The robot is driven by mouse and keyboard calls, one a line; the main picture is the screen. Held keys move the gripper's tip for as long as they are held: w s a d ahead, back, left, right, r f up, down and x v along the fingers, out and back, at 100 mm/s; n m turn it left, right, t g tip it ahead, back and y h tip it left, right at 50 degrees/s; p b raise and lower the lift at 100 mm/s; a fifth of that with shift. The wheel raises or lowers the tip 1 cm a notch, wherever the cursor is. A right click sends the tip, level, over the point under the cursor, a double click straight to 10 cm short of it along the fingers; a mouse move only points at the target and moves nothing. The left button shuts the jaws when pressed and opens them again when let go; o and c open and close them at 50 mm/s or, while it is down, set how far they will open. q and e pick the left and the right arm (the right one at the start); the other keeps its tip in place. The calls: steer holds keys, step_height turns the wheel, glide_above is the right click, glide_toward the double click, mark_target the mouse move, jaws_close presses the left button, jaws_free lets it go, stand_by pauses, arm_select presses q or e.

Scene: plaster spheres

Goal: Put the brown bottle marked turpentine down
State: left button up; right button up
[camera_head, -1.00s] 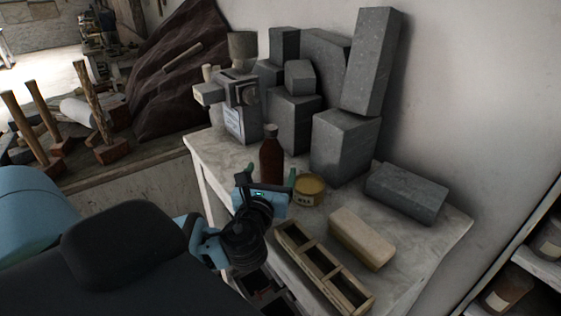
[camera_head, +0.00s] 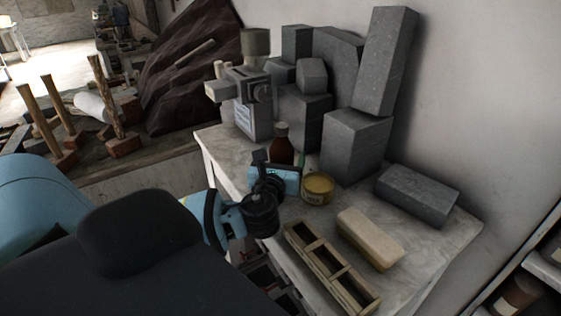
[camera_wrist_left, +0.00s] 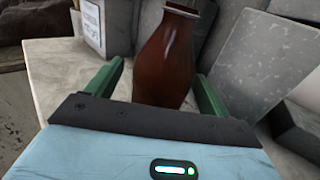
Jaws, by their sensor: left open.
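The brown turpentine bottle (camera_head: 282,146) stands upright on the pale worktable, near its back left part. Its label is not visible. My left gripper (camera_head: 281,162) is open, directly in front of the bottle, and hides its lower part in the head view. In the left wrist view the bottle (camera_wrist_left: 167,58) shows between the two green fingers, with a gap on each side. Its base is hidden behind my gripper body there. My right gripper is in neither view.
A wax tin (camera_head: 317,188) stands close to the right of my left gripper. A divided wooden tray (camera_head: 331,268), a cream block (camera_head: 369,239) and a grey block (camera_head: 417,195) lie nearer the front and right. Grey stone blocks (camera_head: 356,146) are stacked behind, beside a grey machine (camera_head: 253,98).

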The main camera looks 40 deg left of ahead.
arm_select(q)
steer(key=shift+x, duration=1.05)
steer(key=c, duration=1.4)
steer(key=shift+c, duration=0.3)
steer(key=shift+w+r, duration=0.1)
steer(key=shift+r, duration=0.05)
